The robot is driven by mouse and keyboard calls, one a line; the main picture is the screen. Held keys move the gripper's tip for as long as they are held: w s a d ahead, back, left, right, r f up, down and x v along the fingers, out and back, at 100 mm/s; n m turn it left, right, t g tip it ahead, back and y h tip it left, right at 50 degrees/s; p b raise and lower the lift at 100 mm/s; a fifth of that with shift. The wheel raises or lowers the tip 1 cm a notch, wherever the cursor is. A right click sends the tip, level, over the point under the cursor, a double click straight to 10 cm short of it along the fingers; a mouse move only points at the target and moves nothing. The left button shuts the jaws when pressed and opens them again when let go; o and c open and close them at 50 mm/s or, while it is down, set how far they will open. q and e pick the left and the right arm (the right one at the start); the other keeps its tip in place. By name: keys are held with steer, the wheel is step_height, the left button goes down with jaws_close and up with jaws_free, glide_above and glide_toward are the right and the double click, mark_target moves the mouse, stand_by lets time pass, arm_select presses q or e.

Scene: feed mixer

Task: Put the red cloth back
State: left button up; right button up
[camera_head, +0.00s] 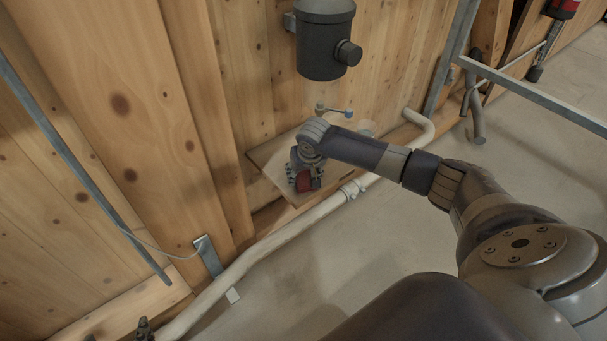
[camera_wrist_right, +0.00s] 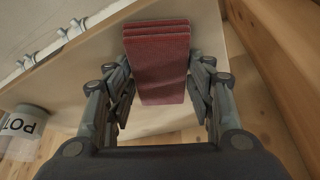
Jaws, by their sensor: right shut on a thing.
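The red cloth (camera_wrist_right: 158,62) is a folded, layered stack between the fingers of my right gripper (camera_wrist_right: 160,98) in the right wrist view. In the head view the cloth (camera_head: 304,182) shows as a small red patch below my right gripper (camera_head: 304,174), over the small wooden shelf (camera_head: 265,160) on the wall. My right gripper is shut on the cloth. The shelf board (camera_wrist_right: 75,75) also fills much of the wrist view behind the cloth. I cannot tell whether the cloth touches the shelf. Dark tips at the head view's bottom left edge may be my left gripper (camera_head: 142,328); their state is unclear.
A pale pipe (camera_head: 290,229) with clamps runs along the wall below the shelf. A dark grey cylinder (camera_head: 322,50) hangs above it. A container marked "POT" (camera_wrist_right: 18,128) stands at the wrist view's left. A metal rail (camera_head: 540,98) is at right. The floor is clear.

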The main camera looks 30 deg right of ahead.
steer(key=shift+f, duration=0.1)
steer(key=o, duration=1)
steer(key=shift+c, duration=0.2)
